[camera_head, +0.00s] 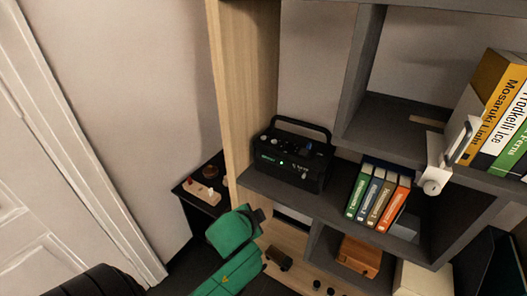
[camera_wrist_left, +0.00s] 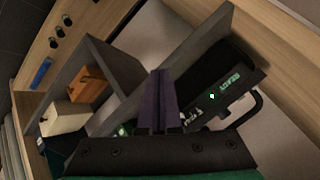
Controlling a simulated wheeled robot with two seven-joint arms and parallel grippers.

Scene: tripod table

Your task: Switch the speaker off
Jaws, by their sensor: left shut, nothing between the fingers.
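The speaker (camera_head: 290,165) is a black box with a carrying handle, standing on a dark grey shelf. Its front shows green lettering and a lit green light, with several knobs on top. In the left wrist view the speaker (camera_wrist_left: 222,82) lies right of my fingers, its green light and lettering lit; part of its front is hidden behind the fingers. My left gripper (camera_head: 258,215) is shut and empty, below and left of the speaker in the head view, apart from it. Its closed fingers (camera_wrist_left: 163,100) show in the wrist view. My right gripper is in neither view.
Several upright books (camera_head: 378,195) stand right of the speaker on the same shelf (camera_head: 262,187). A wooden side panel (camera_head: 248,90) rises left of it. An orange-brown box (camera_head: 359,256) sits in the compartment below. A small dark table (camera_head: 202,190) stands farther left.

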